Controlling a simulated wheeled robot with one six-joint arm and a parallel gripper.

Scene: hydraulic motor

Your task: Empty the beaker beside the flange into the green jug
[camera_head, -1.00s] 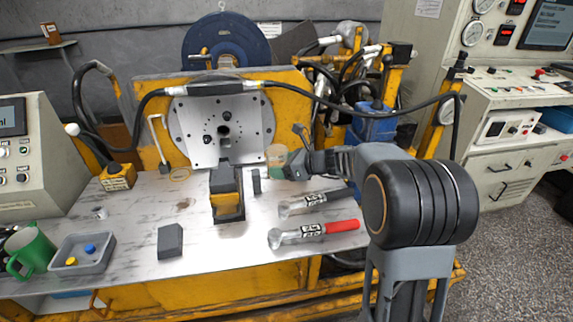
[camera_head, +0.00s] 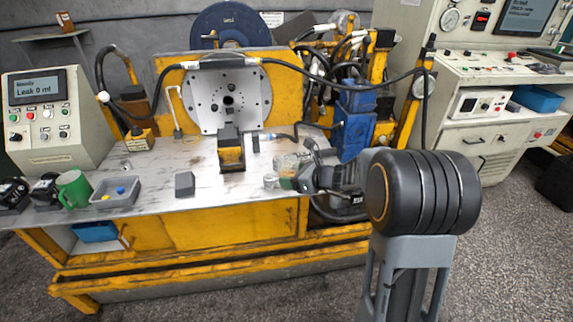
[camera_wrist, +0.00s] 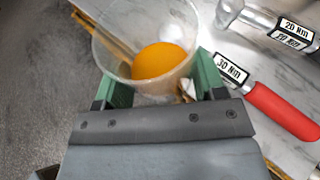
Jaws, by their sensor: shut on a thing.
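My gripper (camera_head: 292,176) is shut on a clear beaker (camera_head: 285,161) at the right front of the bench, away from the flange plate (camera_head: 229,103). In the wrist view the green fingers (camera_wrist: 160,85) are on both sides of the beaker (camera_wrist: 112,58), with orange liquid (camera_wrist: 158,61) in it. The beaker seems near upright; the arm hides part of it in the head view. The green jug (camera_head: 73,189) stands at the bench's left end, far from my gripper, its inside hard to see.
A grey tray (camera_head: 115,203) with a yellow and a blue cap sits right of the jug. A grey block (camera_head: 184,184) and a yellow-black block (camera_head: 231,152) stand mid-bench. Torque wrenches, one with a red handle (camera_wrist: 282,110), lie beside the beaker. Grey floor is open in front.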

